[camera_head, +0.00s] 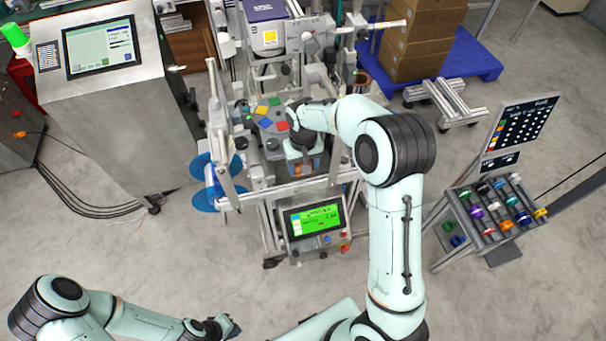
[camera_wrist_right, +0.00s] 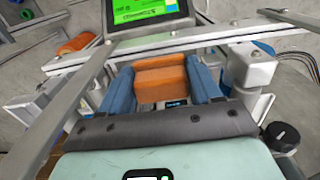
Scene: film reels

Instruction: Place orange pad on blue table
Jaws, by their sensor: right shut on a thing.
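The orange pad (camera_wrist_right: 160,78) is a blocky piece between the two blue fingers of my right gripper (camera_wrist_right: 163,88) in the right wrist view. The fingers flank it closely, and the gripper is shut on it. In the head view, the right gripper (camera_head: 304,166) is over the central machine frame, with a little orange showing under it. I cannot tell which surface is the blue table. My left gripper (camera_head: 228,326) is low at the left, apart from everything; its jaw opening is unclear.
Frame bars (camera_wrist_right: 230,40) cross close around the right gripper. A green-screen panel (camera_head: 314,221) is at the machine's front. Blue discs (camera_head: 204,183) are at its left. A rack of coloured reels (camera_head: 497,210) stands right. The floor in front is clear.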

